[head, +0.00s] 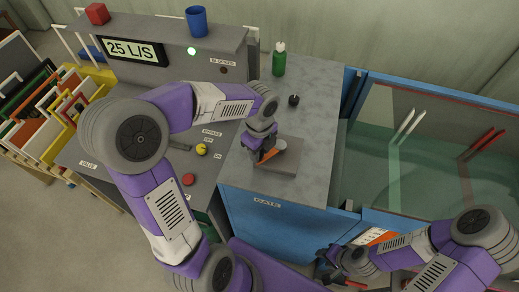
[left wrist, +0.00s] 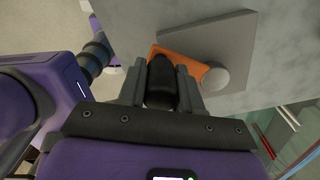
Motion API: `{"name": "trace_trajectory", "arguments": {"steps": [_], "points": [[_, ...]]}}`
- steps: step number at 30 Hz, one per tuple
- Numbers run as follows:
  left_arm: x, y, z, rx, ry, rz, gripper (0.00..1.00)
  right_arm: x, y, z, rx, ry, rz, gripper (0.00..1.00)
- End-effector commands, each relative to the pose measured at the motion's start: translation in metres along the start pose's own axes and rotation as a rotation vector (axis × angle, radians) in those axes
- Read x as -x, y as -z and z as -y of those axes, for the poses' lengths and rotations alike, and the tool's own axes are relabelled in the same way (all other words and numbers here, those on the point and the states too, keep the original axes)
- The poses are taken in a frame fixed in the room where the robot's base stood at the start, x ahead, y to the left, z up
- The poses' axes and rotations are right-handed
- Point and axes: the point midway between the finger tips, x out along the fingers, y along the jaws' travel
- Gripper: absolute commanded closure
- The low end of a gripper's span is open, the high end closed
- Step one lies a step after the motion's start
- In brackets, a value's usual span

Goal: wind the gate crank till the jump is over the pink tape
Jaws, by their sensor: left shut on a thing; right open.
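The gate crank (head: 268,155) is an orange arm with a pale round hub on a grey plate, on the cabinet top above the GATE label. In the left wrist view, the crank (left wrist: 185,62) has a black handle (left wrist: 160,85) between my fingers. My left gripper (head: 257,149) is shut on that handle. My right gripper (head: 333,264) is open and empty at the lower front of the flume. The flume (head: 440,85) holds greenish water (head: 435,185). Slanted red-pink strips (head: 483,140) and white strips (head: 405,128) show there. I cannot clearly make out the jump.
A green bottle (head: 279,60) and a black knob (head: 293,100) stand behind the crank. A blue cup (head: 196,21) stands above.

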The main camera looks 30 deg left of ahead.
Motion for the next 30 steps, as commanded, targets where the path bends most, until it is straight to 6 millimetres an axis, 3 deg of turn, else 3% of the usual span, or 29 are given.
{"name": "trace_trajectory", "arguments": {"steps": [14,15,19,20,30], "points": [[0.0000,0.0089,-0.0009,-0.004,0.000,-0.001,1.00,0.0029,-0.0002,0.0011,0.000,0.000,0.000,0.57],[0.0000,0.0091,-0.0008,-0.004,0.000,-0.002,0.65,0.0029,-0.0002,0.0011,0.000,0.000,0.000,0.57],[0.0000,0.0087,-0.0008,-0.003,0.000,-0.001,0.45,0.0029,-0.0002,0.0011,0.000,0.000,0.000,0.57],[0.0000,0.0086,-0.0008,-0.003,0.000,-0.001,0.41,0.0028,-0.0002,0.0010,0.000,0.000,0.000,0.57],[0.0048,0.0076,-0.0005,0.000,0.001,0.001,0.41,0.0035,-0.0002,0.0013,0.000,0.000,0.000,0.57]]}}
